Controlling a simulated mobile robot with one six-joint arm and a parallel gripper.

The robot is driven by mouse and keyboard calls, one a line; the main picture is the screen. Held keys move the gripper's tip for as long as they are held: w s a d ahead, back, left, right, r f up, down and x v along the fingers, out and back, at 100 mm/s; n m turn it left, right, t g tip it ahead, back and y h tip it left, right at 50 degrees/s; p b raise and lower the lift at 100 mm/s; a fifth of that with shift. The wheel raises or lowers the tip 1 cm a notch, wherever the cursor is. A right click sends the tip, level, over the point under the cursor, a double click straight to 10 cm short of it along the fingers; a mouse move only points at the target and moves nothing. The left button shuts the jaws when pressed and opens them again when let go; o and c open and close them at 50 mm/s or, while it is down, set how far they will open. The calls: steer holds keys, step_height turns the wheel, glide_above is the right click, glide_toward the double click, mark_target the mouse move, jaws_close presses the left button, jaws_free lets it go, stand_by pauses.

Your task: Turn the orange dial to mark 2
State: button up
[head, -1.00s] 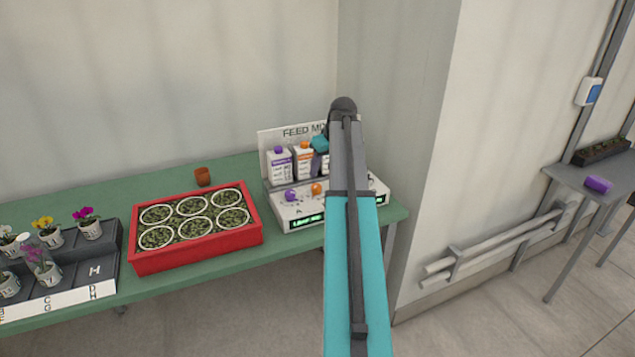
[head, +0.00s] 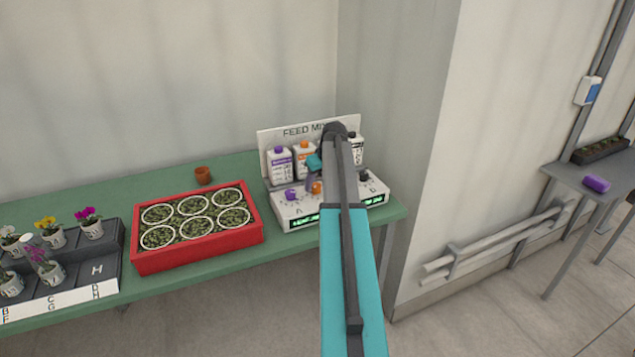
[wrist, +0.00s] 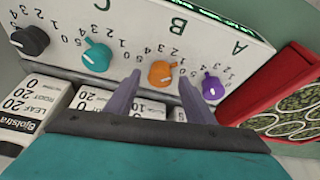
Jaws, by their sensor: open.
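The orange dial (wrist: 161,73) sits on the sloped white panel of the feed mixer, under the letter B, in a row with a purple dial (wrist: 213,88), a teal dial (wrist: 97,55) and a dark dial (wrist: 30,41). Its number ring is partly hidden, so I cannot tell its exact mark. In the wrist view my gripper (wrist: 165,92) is open, its two fingers apart on either side of the orange dial in the picture. I see no clear contact. In the head view the orange dial (head: 317,188) shows just beside my gripper and arm, which hide the teal dial.
Bottles (head: 280,165) stand behind the dials, before the feed mixer sign (head: 290,136). A wall rises close on the right.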

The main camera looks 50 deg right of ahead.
steer(key=c, duration=1)
steer(key=shift+n, duration=0.5)
steer(key=n, duration=0.1)
steer(key=n+y+b, duration=0.1)
steer(key=shift+d+n, duration=0.25)
steer(key=shift+n, duration=0.15)
steer(key=shift+n+y+b, duration=0.35)
steer(key=shift+n+y, duration=0.35)
steer(key=shift+n, duration=0.5)
steer(key=o, duration=1)
